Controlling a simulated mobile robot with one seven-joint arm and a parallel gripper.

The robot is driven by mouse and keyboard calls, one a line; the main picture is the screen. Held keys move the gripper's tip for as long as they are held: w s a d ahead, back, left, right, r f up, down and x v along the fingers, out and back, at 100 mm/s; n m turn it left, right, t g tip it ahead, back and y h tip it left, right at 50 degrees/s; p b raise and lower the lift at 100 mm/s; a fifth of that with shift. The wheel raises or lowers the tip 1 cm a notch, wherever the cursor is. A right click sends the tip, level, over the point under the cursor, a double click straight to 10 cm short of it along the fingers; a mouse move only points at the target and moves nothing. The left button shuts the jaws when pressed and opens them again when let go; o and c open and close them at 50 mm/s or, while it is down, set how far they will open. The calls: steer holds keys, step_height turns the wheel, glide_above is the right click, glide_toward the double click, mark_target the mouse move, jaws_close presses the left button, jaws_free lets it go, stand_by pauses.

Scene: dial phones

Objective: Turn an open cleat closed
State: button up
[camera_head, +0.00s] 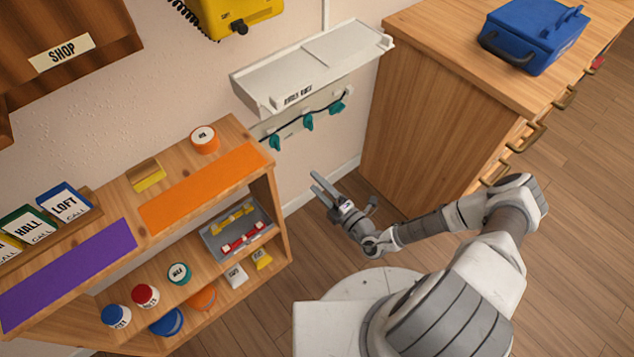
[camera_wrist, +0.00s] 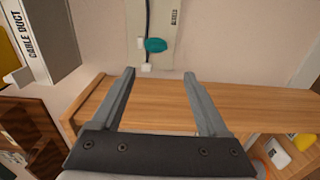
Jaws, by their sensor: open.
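Three teal cleats sit along a black cable on a pale wall strip below the white cable duct (camera_head: 310,68): a left cleat (camera_head: 275,143), a middle cleat (camera_head: 308,122) and a right cleat (camera_head: 336,107). They are too small to tell which is open. My gripper (camera_head: 318,182) is open and empty, below the strip and apart from it. In the wrist view my gripper (camera_wrist: 159,73) shows both fingers spread, with one teal cleat (camera_wrist: 155,45) beyond the tips and the cable leading to it. I cannot tell which cleat this is.
A wooden shelf unit (camera_head: 262,200) with jars and a tray stands left of my gripper. A wooden cabinet (camera_head: 415,110) with a blue box (camera_head: 532,35) on top stands right. Open floor lies between them. In the wrist view a wooden surface (camera_wrist: 240,108) lies behind the fingers.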

steer(key=shift+s+d, duration=0.3)
steer(key=shift+s, duration=0.15)
stand_by(0.4)
steer(key=s+d+r+n+g+y, duration=0.1)
steer(key=s+r+n+g, duration=0.2)
steer(key=r+n+g, duration=0.65)
steer(key=s+r+n+g+y, duration=0.2)
steer(key=r+n+g, duration=0.3)
steer(key=r+n, duration=0.85)
steer(key=s+d+r+n+t+h, duration=0.25)
steer(key=s+r+n+h, duration=0.25)
steer(key=r+n, duration=0.3)
steer(key=s+d+r+n+t+h, duration=0.1)
steer(key=s+d+r+n+h, duration=0.35)
steer(key=r+n, duration=0.35)
steer(key=s+d+r+n+t+h, duration=0.2)
steer(key=s+d+r+n+h, duration=0.1)
steer(key=s+r+n+h, duration=0.35)
step_height(320, 180, up, 17)
steer(key=w+n+y+p, duration=0.1)
steer(key=y+p, duration=0.1)
steer(key=p, duration=1.4)
steer(key=shift+p, duration=0.35)
